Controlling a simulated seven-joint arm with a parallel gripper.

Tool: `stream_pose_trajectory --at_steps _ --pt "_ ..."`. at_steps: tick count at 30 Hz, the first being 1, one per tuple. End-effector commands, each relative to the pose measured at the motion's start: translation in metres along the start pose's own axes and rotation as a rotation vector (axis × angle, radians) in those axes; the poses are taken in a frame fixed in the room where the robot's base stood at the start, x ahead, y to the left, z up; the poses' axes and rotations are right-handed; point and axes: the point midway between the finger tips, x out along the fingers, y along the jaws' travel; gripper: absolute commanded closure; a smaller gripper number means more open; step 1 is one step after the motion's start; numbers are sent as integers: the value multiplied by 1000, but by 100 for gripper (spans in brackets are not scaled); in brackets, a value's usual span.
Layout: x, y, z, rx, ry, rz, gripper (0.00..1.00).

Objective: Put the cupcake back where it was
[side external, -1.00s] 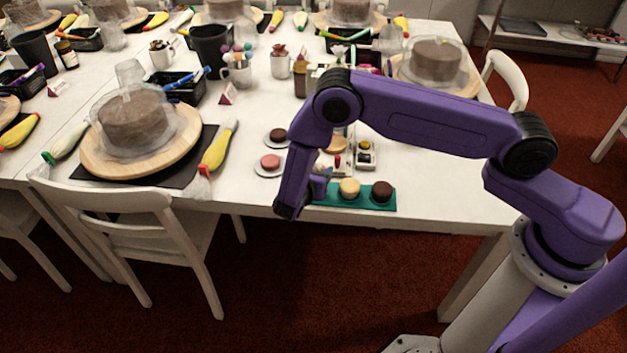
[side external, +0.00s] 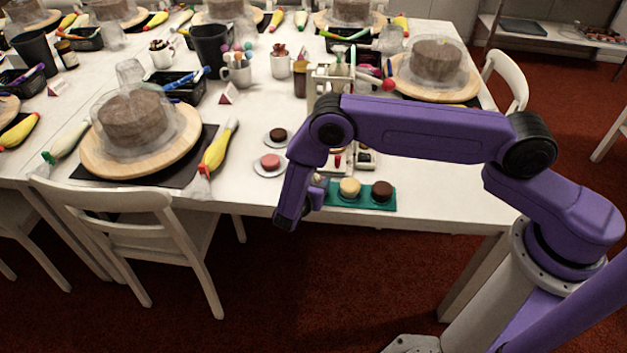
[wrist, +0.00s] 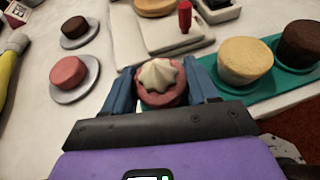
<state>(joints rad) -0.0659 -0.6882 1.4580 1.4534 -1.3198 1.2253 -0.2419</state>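A cupcake (wrist: 162,95) with a reddish base and a white cream swirl sits between the blue fingers of my gripper (wrist: 162,78) in the wrist view. The fingers touch both its sides, so the gripper looks shut on it. The cupcake is at the left end of the green tray (wrist: 282,80); whether its base touches the tray is hidden. In the side view my gripper (side external: 318,192) is low at the tray's left end (side external: 338,206), and the cupcake cannot be made out there.
On the tray stand a pale cupcake (wrist: 244,62) and a dark brown one (wrist: 302,42). To the left, a pink cake (wrist: 68,71) and a brown cake (wrist: 75,27) sit on small plates. A cake turntable (side external: 97,163) is further left. The table's front edge is close.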

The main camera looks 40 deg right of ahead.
Motion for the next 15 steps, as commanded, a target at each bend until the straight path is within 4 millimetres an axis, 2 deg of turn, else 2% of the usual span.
stream_pose_trajectory --at_steps 1,2,3,15 --pt "0 0 0 0 0 0 29" --pt "0 0 0 0 0 0 19" --pt "0 0 0 0 0 0 16" --pt "-2 0 6 0 0 -1 16"
